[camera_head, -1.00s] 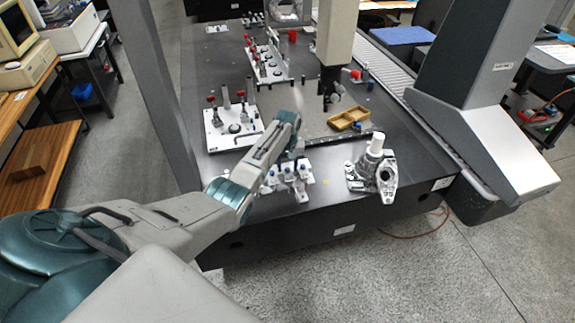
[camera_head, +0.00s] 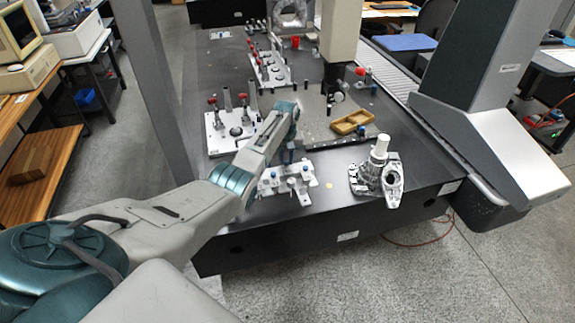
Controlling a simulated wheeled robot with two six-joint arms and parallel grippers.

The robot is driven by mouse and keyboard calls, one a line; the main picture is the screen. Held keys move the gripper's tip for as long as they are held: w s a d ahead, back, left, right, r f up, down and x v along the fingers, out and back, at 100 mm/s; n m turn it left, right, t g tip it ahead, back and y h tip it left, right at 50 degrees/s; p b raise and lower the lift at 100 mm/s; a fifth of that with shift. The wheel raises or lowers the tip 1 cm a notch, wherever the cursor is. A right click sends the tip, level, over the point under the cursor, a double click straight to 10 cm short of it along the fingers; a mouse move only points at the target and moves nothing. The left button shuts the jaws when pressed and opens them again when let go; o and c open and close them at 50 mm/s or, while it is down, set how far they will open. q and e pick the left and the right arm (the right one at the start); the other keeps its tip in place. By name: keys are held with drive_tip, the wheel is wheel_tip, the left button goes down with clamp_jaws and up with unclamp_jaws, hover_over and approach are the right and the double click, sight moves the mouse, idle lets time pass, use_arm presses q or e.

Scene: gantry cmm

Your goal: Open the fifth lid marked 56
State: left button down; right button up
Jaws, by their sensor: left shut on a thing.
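No lid and no marking 56 can be made out in this view. My left arm reaches in from the left over the dark machine table (camera_head: 330,200). My left gripper (camera_head: 288,158) points down, just above and behind a pale clamp fixture (camera_head: 303,190) with blue-tipped posts at the front of the table. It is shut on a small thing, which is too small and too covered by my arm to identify. I cannot tell whether that thing touches the fixture. My right gripper is not in view.
A white plate with red knobs (camera_head: 218,142) lies left of my wrist. A metal casting with a white cylinder (camera_head: 378,172) stands to the right. A tan tray (camera_head: 351,122) lies behind it. The gantry column (camera_head: 340,35) hangs over the table; a leg (camera_head: 470,70) stands right.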

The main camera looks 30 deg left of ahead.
sight(286, 162)
use_arm(q)
drive_tip(key=c, duration=1.3)
unclamp_jaws()
drive_tip(key=shift+r, duration=0.15)
wheel_tip(286, 162, up, 10)
drive_tip(key=shift+r+b, duration=0.25)
drive_tip(key=shift+b, duration=1)
